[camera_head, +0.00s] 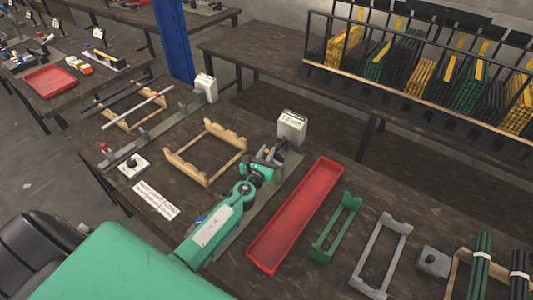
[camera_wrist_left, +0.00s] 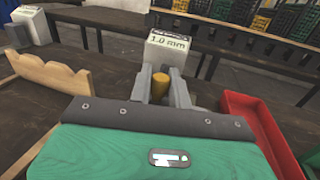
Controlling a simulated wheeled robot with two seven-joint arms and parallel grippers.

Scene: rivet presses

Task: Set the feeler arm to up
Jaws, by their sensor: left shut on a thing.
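My left gripper (camera_head: 266,160) reaches over the table to a small device in front of a white box (camera_head: 292,126). In the left wrist view the box is labelled 1.0 mm (camera_wrist_left: 169,50). There the two grey fingers (camera_wrist_left: 161,86) are shut on a brass-yellow knob (camera_wrist_left: 160,88), one finger on each side. Whether this knob belongs to the feeler arm, and how that arm is tilted, I cannot tell; the gripper hides most of the device. The device's grey-green base strip (camera_head: 286,180) runs under my gripper. My right gripper is not in view.
A long red tray (camera_head: 296,215) lies close to the right of my left arm. A wooden rack (camera_head: 205,152) stands to the left. A green rack (camera_head: 336,227) and a grey rack (camera_head: 382,256) stand further right. Another white box (camera_head: 206,87) stands at the back left.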

